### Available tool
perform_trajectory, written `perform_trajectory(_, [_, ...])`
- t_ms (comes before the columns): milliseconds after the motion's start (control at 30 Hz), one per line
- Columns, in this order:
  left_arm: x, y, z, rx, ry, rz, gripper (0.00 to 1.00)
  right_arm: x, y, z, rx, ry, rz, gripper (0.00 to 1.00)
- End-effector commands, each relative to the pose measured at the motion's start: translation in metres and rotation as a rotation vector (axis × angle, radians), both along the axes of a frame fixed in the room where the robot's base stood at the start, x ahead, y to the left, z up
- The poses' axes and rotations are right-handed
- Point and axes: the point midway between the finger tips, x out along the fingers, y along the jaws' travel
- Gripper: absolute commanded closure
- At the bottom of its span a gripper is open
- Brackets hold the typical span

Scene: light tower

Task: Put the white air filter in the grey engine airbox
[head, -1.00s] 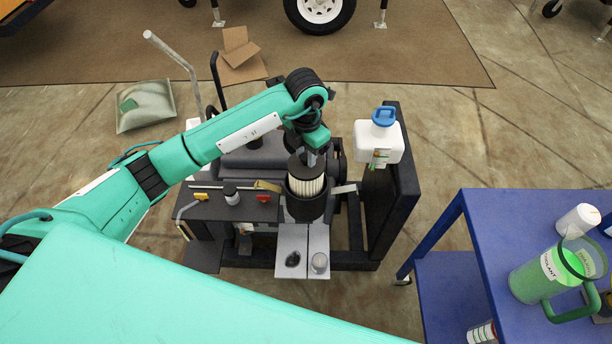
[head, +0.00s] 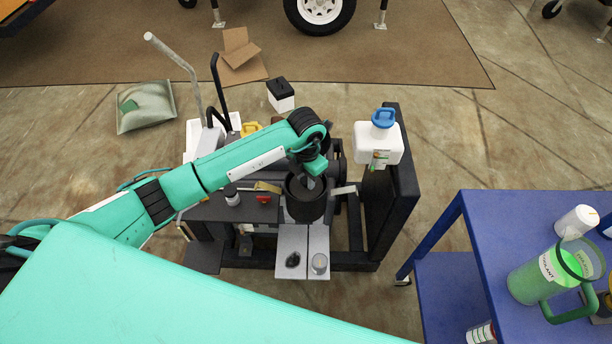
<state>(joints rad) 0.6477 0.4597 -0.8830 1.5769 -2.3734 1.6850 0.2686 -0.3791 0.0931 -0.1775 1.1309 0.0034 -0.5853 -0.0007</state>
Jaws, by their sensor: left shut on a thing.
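The airbox (head: 305,208) is a dark grey, open round canister on the front of the engine. My left gripper (head: 311,183) points down into its mouth and is shut on the air filter. The filter is sunk inside the airbox, and its white pleated side is hidden by the wall. Only a dark top around the fingertips shows. I cannot tell whether the filter touches the bottom. My right gripper is not in view.
A white tank with a blue cap (head: 383,143) stands right of the airbox beside a dark upright panel (head: 405,190). A blue cart (head: 500,225) holds a green coolant jug (head: 540,277). A small jar (head: 231,196) stands left of the airbox.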

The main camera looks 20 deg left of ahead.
Motion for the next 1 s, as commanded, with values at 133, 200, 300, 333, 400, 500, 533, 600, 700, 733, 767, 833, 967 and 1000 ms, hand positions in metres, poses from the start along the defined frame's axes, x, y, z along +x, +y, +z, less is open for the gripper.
perform_trajectory(133, [0.000,0.000,-0.001,0.000,0.000,0.000,0.64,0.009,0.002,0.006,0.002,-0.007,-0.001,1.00])
perform_trajectory(200, [0.000,0.000,-0.001,0.000,0.000,0.000,0.51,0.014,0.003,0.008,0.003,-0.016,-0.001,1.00])
perform_trajectory(300, [0.000,0.000,-0.001,0.000,0.000,0.000,0.50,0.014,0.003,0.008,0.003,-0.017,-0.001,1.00])
perform_trajectory(333, [0.000,0.000,-0.001,0.000,0.000,0.000,0.50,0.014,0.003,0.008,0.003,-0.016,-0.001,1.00])
perform_trajectory(400, [0.000,0.000,-0.001,0.000,0.000,0.000,0.50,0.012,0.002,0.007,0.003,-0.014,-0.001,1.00])
perform_trajectory(500, [0.000,0.000,-0.001,0.000,0.000,0.000,0.50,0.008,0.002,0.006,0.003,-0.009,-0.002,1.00])
perform_trajectory(533, [0.000,0.000,0.000,0.000,0.000,0.000,0.50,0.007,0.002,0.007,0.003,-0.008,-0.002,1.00])
perform_trajectory(600, [0.000,0.000,0.002,0.000,0.000,0.000,0.50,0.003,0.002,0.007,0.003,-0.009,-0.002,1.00])
perform_trajectory(700, [0.002,0.000,0.017,0.000,-0.006,-0.001,0.50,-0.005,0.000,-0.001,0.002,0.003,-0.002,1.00])
perform_trajectory(733, [0.002,0.001,0.023,0.001,-0.006,0.000,0.50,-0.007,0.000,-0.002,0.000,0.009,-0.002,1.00])
perform_trajectory(767, [0.001,0.001,0.029,0.000,-0.006,-0.001,0.50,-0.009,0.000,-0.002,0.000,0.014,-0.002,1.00])
perform_trajectory(833, [0.002,0.000,0.045,0.000,-0.007,-0.001,0.50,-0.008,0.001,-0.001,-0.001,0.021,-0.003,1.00])
perform_trajectory(967, [0.001,0.001,0.074,0.001,-0.005,-0.001,0.50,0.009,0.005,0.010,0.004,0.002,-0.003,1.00])
perform_trajectory(1000, [0.001,0.001,0.082,0.000,-0.006,0.000,0.50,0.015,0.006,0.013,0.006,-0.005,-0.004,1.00])
